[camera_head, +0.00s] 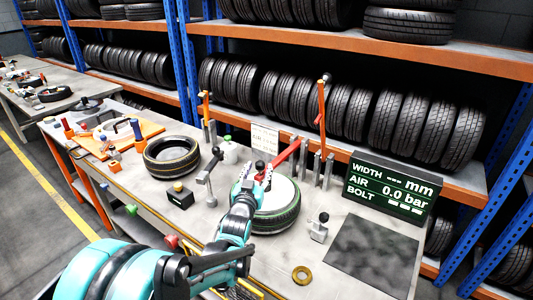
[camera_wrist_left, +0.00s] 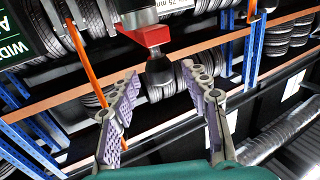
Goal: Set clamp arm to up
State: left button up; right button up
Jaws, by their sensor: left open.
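The clamp arm (camera_head: 287,155) is a red bar slanting down to the left from metal posts, with a dark round end over the wheel (camera_head: 276,204). My left gripper (camera_head: 257,177) is open at that lower end, above the wheel. In the left wrist view, the red block of the arm (camera_wrist_left: 146,35) and its black knob (camera_wrist_left: 159,69) show between the two spread fingers (camera_wrist_left: 161,84). I cannot tell whether the fingers touch the knob. My own gripper and forearm hide part of the wheel. My right gripper is not in view.
A display board (camera_head: 391,190) stands right of the wheel, behind a dark mat (camera_head: 373,252). Upright metal posts (camera_head: 318,170) and an orange bar (camera_head: 322,110) stand behind. A loose tyre (camera_head: 171,155), a black box (camera_head: 179,198) and a brass ring (camera_head: 302,275) lie on the bench.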

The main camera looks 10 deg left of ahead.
pick_arm(q)
jog(key=w, duration=0.2)
jog(key=w+b, duration=0.1)
jog(key=w, duration=0.2)
jog(key=shift+w+a+f, duration=0.15)
jog(key=shift+w, duration=0.7)
grip_shut()
